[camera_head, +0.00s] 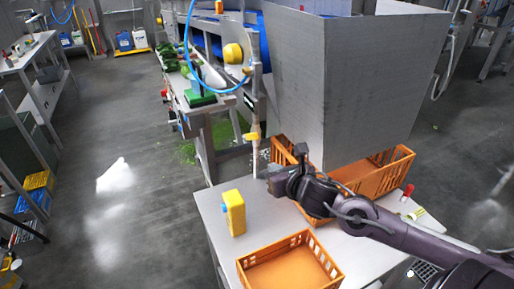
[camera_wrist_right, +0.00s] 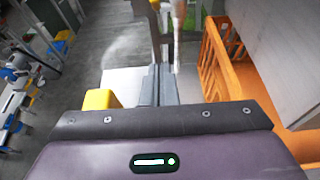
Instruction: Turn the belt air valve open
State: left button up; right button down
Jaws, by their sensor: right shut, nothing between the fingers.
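A small yellow handle (camera_head: 251,136) sits on an upright metal pipe at the end of the belt line; it looks like the air valve, but I cannot tell its exact setting. My right gripper (camera_head: 270,178) is below this handle and apart from it, over the far edge of the pale table. In the right wrist view, the two fingers (camera_wrist_right: 158,85) are together with nothing between them, and an upright pipe (camera_wrist_right: 178,35) stands just beyond their tips. The yellow handle is not clear in that view. My left gripper is not in view.
A yellow box-shaped item (camera_head: 235,213) stands on the pale table (camera_head: 214,221), left of my right gripper. An orange crate (camera_head: 333,257) is at the front, and another orange crate (camera_head: 395,170) lies behind my right arm. A large grey metal panel (camera_head: 348,80) rises behind.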

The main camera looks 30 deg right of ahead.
aim_at(249, 137)
jog(key=w+p, duration=0.4)
jog(key=w, duration=0.6)
jog(key=shift+w+d, duration=0.2)
jog(key=shift+w, duration=0.05)
jog(key=shift+r, duration=0.15)
jog(key=shift+w+r+g+p, duration=0.1)
jog(key=shift+r+g+p, duration=0.2)
jog(key=shift+p, duration=0.35)
